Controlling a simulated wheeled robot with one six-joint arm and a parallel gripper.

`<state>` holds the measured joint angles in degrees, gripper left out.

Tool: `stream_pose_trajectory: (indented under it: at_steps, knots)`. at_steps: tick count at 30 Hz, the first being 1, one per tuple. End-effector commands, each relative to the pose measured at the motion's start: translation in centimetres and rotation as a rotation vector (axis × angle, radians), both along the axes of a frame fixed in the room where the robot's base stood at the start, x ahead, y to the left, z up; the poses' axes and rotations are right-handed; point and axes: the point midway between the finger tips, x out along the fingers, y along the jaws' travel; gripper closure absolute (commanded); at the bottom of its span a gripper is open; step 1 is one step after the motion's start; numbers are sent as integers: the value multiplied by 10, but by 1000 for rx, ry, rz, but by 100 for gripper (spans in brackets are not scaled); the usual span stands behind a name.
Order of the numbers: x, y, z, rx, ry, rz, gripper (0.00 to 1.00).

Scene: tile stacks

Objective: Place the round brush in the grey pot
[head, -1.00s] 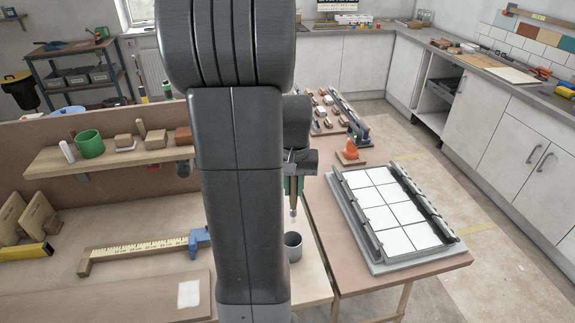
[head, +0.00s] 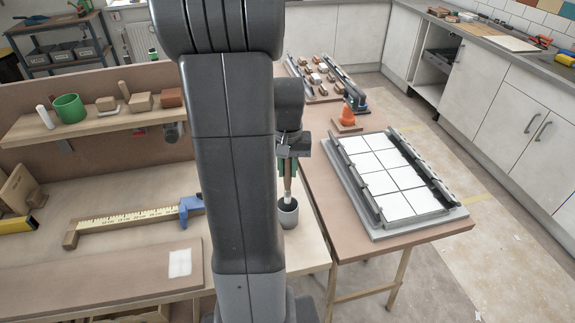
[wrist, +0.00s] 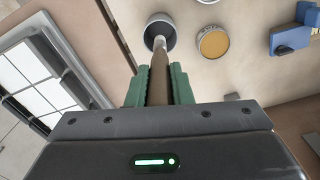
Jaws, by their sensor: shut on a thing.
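The grey pot (head: 288,214) stands on the light wooden bench top, just below my gripper in the head view. The round brush has a brown wooden handle and a pale tip (head: 287,196); it hangs tip-down, with the tip at the pot's mouth. My gripper (head: 287,165) is shut on the brush handle (wrist: 158,84) between green fingers. In the wrist view the brush's far end overlaps the opening of the grey pot (wrist: 160,31). I cannot tell how deep the tip reaches.
A round tin with an amber top (wrist: 213,43) stands beside the pot in the wrist view. A blue tool (wrist: 291,38) lies farther right. A tray of white tiles (head: 385,178) and an orange cone (head: 347,113) are on the brown table at right.

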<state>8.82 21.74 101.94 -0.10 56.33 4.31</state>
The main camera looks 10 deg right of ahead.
Motion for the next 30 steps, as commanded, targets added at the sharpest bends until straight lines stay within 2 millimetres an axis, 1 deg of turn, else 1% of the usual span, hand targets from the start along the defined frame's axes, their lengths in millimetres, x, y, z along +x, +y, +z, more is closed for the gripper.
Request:
stream_pose_trajectory:
  at_steps: [1,15,21,29,30]
  knots:
    - [0,0,-12,0,0,0,100]
    - [0,0,-67,0,-1,0,100]
    - [0,0,-77,0,-1,0,100]
    - [0,0,-77,0,-1,0,100]
    - [0,0,-77,0,-1,0,78]
